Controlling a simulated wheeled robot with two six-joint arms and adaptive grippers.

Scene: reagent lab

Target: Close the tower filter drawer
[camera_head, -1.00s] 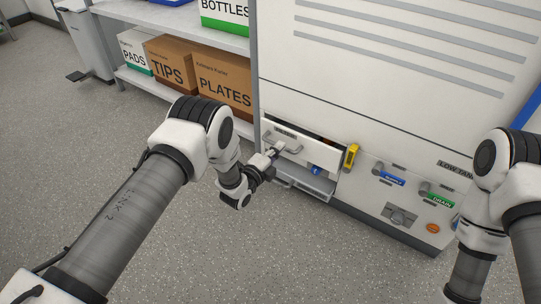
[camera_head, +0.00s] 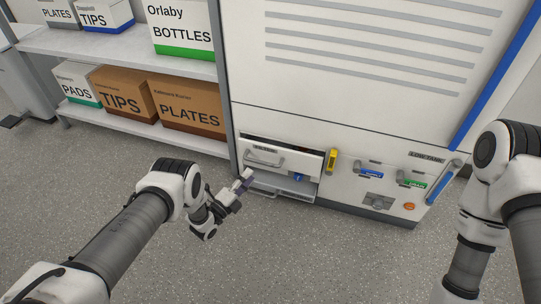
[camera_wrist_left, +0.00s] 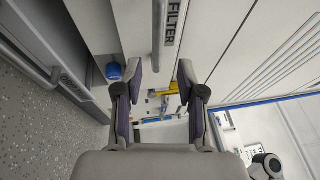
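The tower filter drawer (camera_head: 300,162) is at the lower left of the white tower and stands partly pulled out, with a dark opening above its front. Its grey bar handle (camera_head: 262,161) is on the left of the front. My left gripper (camera_head: 246,180) is just in front of and below the handle, apart from it. In the left wrist view the gripper (camera_wrist_left: 160,72) is open and empty, and the handle (camera_wrist_left: 159,30) lies beyond the fingertips beside a FILTER label (camera_wrist_left: 175,22). My right gripper is out of view; only its arm shows.
A lower tray (camera_head: 285,188) projects below the drawer. A yellow part (camera_head: 331,161) and blue and green labelled valves (camera_head: 370,173) are to the right. A shelf with boxes (camera_head: 190,110) stands left. The floor in front is clear.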

